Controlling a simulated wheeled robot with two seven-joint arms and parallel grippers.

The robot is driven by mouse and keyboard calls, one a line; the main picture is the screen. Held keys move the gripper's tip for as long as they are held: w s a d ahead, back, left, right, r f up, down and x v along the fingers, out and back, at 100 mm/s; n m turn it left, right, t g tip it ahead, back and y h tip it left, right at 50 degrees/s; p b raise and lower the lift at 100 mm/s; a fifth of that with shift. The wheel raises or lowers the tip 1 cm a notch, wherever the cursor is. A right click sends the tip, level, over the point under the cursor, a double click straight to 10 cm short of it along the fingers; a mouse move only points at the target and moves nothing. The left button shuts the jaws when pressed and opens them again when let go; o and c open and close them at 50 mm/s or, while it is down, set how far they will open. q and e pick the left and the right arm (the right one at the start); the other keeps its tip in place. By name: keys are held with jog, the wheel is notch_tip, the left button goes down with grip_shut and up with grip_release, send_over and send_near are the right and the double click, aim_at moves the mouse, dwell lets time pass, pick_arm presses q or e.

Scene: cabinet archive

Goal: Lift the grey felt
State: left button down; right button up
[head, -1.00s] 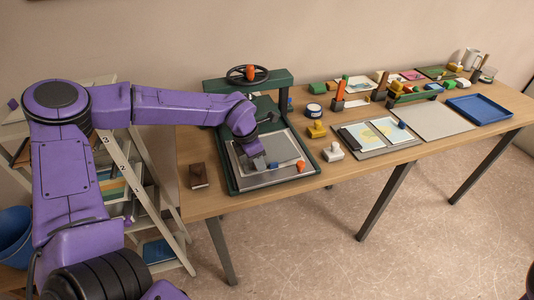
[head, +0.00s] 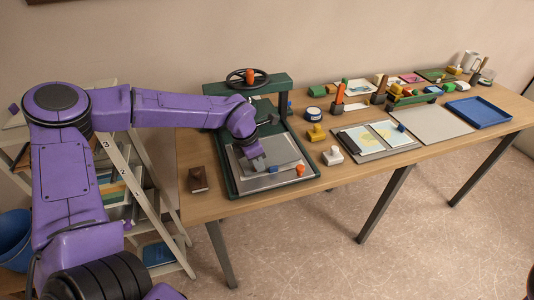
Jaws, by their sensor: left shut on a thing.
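The grey felt (head: 285,150) appears to be the flat grey sheet on the bed of the green press (head: 232,187), at the left part of the table. A small blue tab (head: 273,168) and an orange-red tab (head: 300,169) stand at its front edge. My left gripper (head: 258,167) reaches down at the front left of the sheet, left of the blue tab. It is shut on a small grey piece at the sheet's front edge, which looks like the felt's tab. The fingers and wrist hide part of the contact. I cannot see clearance under the sheet. My right gripper is out of view.
The press's green crossbar and black handwheel (head: 248,77) rise behind the gripper. A dark brown block (head: 198,180) lies left of the press. Yellow (head: 316,133) and white (head: 332,155) stamps stand to its right. A grey shelf ladder (head: 160,205) stands left of the table.

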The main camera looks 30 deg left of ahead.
pick_arm(q)
jog(key=shift+w+d+p+v, duration=0.1)
jog(key=shift+w+p+v, duration=0.05)
jog(key=shift+p+v, duration=0.55)
jog(key=shift+w+d+p+v, duration=0.1)
jog(key=shift+w+p+v, duration=0.05)
jog(key=shift+p+v, duration=0.5)
jog(key=shift+w+d+p+v, duration=0.1)
jog(key=shift+p+v, duration=0.4)
jog(key=shift+v, duration=0.35)
